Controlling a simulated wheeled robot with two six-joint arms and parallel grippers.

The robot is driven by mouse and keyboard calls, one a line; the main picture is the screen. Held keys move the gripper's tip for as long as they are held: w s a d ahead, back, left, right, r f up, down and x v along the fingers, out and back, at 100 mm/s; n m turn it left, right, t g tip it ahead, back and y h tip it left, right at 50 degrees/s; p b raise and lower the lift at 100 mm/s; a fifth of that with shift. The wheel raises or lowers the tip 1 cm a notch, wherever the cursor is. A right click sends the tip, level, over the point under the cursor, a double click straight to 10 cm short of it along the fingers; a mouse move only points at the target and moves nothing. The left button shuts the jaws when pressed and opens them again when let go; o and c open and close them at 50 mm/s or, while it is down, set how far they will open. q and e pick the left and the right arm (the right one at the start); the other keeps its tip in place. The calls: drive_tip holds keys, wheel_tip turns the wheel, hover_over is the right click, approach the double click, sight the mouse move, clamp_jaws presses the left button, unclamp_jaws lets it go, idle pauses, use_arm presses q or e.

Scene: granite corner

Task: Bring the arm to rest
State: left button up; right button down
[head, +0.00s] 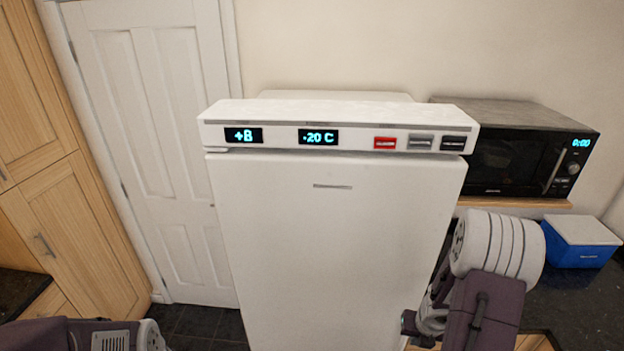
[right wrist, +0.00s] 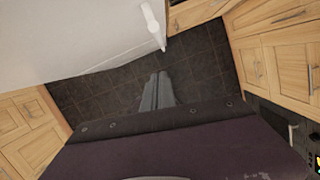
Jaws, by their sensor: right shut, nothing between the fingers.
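My right arm (head: 490,290) is folded at the lower right of the head view, in front of the fridge-freezer's right edge. In the right wrist view the two grey fingers of my right gripper (right wrist: 160,76) lie together, shut and empty, above the dark tiled floor. They touch nothing that I can see. Part of my left arm (head: 100,336) shows at the bottom left of the head view; its gripper is out of view.
A white fridge-freezer (head: 330,240) with a lit display stands directly ahead, its door closed. A black microwave (head: 515,150) and a blue cool box (head: 580,244) are at the right. Wooden cabinets (head: 75,220) stand left; a white door (head: 160,150) is behind. Dark floor (right wrist: 205,70) is clear.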

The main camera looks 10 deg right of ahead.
drive_tip(key=w+a+f+m+t+b, duration=0.1)
drive_tip(key=w+a+f+m+b, duration=0.2)
drive_tip(key=a+f+b, duration=0.5)
drive_tip(key=w+a+f+m+t+b, duration=0.2)
drive_tip(key=w+a+m+b, duration=0.25)
drive_tip(key=b, duration=0.75)
drive_tip(key=s+a+f+m+g, duration=0.1)
drive_tip(key=s+a+m, duration=0.1)
drive_tip(key=s+m, duration=0.2)
drive_tip(key=s+a+m+g+y+b, duration=0.1)
drive_tip(key=s+a+m+g, duration=0.1)
drive_tip(key=m, duration=0.9)
drive_tip(key=s+a+f+m+g, duration=0.1)
drive_tip(key=s+a+m, duration=0.2)
drive_tip(key=s+m, duration=0.2)
drive_tip(key=m, duration=0.3)
drive_tip(key=shift+s+f, duration=0.3)
drive_tip(key=shift+s, duration=0.05)
drive_tip(key=shift+d+m, duration=0.1)
drive_tip(key=shift+m, duration=0.15)
